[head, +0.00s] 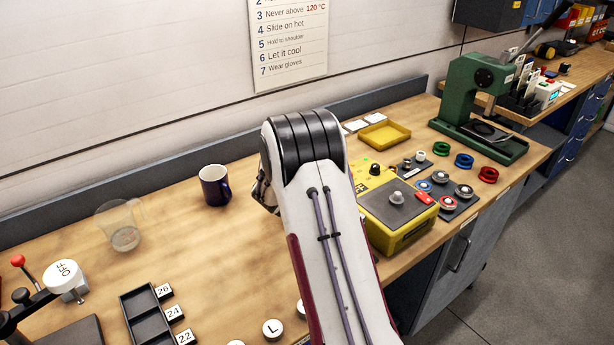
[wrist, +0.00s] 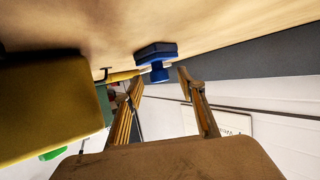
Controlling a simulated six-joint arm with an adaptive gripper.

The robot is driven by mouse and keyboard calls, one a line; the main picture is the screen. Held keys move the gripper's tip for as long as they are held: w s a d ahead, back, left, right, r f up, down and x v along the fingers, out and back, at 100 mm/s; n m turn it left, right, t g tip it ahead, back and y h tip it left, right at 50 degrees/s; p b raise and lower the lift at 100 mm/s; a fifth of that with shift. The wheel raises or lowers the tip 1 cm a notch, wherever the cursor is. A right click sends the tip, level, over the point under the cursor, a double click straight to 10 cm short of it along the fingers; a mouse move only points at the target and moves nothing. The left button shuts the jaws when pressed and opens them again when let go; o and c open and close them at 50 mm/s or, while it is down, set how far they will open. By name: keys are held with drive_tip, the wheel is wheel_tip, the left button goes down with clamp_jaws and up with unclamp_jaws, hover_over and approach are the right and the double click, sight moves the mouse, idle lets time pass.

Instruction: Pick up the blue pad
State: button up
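The blue pad (wrist: 157,58) shows in the wrist view as a dark blue block with a narrower knob-like part, on the wooden bench top, which appears at the top of that picture. My gripper (wrist: 161,77) is open, its two fingers apart, with the knob-like part showing between the fingertips. I see no contact; how deep the pad lies between the fingers I cannot tell. In the head view my arm hides the pad, and only a small dark part of my gripper (head: 262,192) shows at the arm's left edge.
A yellow heater box (head: 400,212) stands right of my arm; a yellow body (wrist: 50,105) is close at left in the wrist view. A yellow tray (head: 384,135) and green press (head: 475,100) stand behind. A dark mug (head: 214,187) and clear jug (head: 122,228) stand left.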

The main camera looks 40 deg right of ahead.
drive_tip(key=shift+x, duration=1)
clamp_jaws()
